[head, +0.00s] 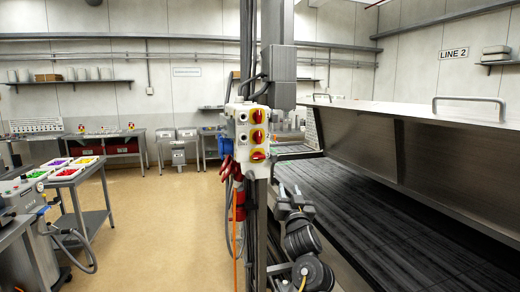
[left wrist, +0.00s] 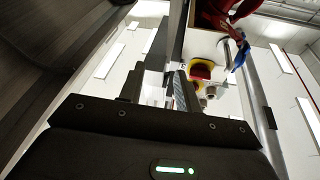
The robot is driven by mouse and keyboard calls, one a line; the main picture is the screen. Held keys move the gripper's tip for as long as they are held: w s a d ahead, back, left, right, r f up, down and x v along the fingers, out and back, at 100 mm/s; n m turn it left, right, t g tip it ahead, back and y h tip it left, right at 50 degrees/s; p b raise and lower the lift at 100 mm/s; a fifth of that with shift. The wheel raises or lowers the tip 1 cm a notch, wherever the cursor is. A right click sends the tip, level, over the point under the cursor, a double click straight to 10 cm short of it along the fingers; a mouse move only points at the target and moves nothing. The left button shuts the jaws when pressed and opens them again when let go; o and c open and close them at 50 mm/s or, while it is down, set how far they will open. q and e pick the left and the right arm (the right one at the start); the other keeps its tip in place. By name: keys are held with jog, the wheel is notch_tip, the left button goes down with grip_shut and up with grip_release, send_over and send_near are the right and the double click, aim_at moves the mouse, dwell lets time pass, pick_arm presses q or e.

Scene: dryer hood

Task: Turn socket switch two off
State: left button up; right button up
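A pale socket box (head: 241,138) is mounted on the metal post in the middle of the head view. Three rotary switches with red handles on yellow plates sit one above another on its right face: top (head: 257,116), middle (head: 257,136) and bottom (head: 258,155). Their exact handle angles are too small to tell. My left gripper (head: 286,193) is below and to the right of the box, apart from it. In the left wrist view its fingers (left wrist: 154,88) stand apart with nothing between them. One yellow and red switch (left wrist: 201,69) shows beyond the right finger. My right gripper is out of view.
Red and blue plugs with hanging cables (head: 238,200) are below and left of the box. The vertical post (head: 279,70) rises behind it. A large metal hood (head: 400,130) over a dark conveyor (head: 390,220) fills the right side. Open floor (head: 170,225) lies to the left.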

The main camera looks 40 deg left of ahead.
aim_at(260, 138)
pick_arm(q)
jog(key=s+a+r+n+g+y, duration=0.3)
jog(key=s+r+n, duration=0.25)
jog(key=r, duration=0.55)
jog(key=shift+m, duration=0.45)
jog(key=p+x, duration=0.2)
jog(key=x, duration=0.1)
jog(key=p+x, duration=0.2)
jog(key=x, duration=0.1)
jog(key=r+p+x, duration=0.1)
jog(key=p+x, duration=0.1)
jog(key=x, duration=0.1)
jog(key=shift+s+a+r, duration=0.1)
jog(key=shift+s+a, duration=0.05)
jog(key=shift+a, duration=0.15)
jog(key=shift+w+a, duration=0.35)
jog(key=shift+a, duration=0.05)
